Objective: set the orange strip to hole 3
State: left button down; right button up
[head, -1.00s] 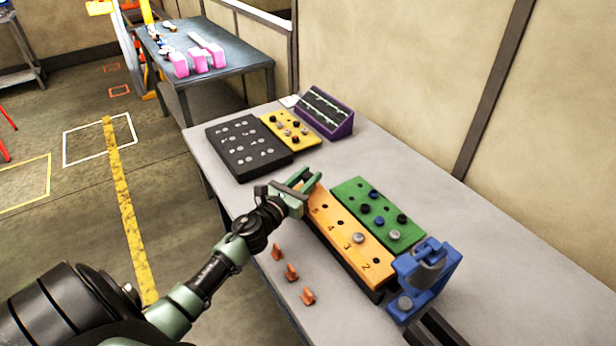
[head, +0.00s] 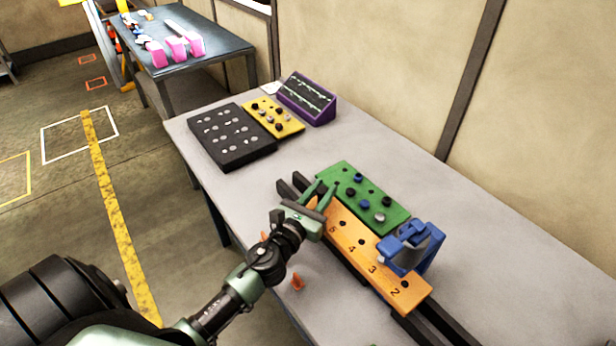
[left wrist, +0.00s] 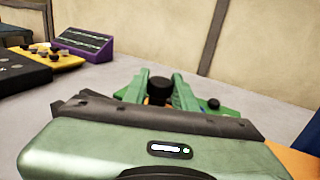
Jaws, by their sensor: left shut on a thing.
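The orange strip (head: 350,235) lies on dark rails, with numbers 5, 4, 3 and 2 running toward the near right. My left gripper (head: 325,192) is shut at the strip's far end. In the left wrist view a black round knob (left wrist: 160,88) sits between its green fingers (left wrist: 158,95), with orange just below. The blue clamp (head: 412,248) stands beside the strip, its arm over the strip near number 3. Hole 3 itself is hidden by the clamp. Hole 2 (head: 405,284) shows just past the clamp. My right gripper is not in view.
A green board (head: 340,172) with knobs lies along the strip's far side. A black board (head: 230,155), a yellow board (head: 287,127) and a purple rack (head: 307,108) are at the back left.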

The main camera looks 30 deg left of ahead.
pick_arm(q)
jog(key=shift+s+d, duration=0.25)
jog(key=shift+d, duration=0.35)
jog(key=shift+s+d, duration=0.3)
jog(key=shift+d, duration=0.35)
jog(key=shift+s+d, duration=0.25)
jog(key=shift+d, duration=0.35)
jog(key=c, duration=1.1)
grip_release()
jog(key=shift+c, duration=0.2)
jog(key=shift+s+f, duration=0.1)
jog(key=shift+s, duration=0.35)
jog(key=s+b, duration=0.2)
jog(key=s, duration=0.5)
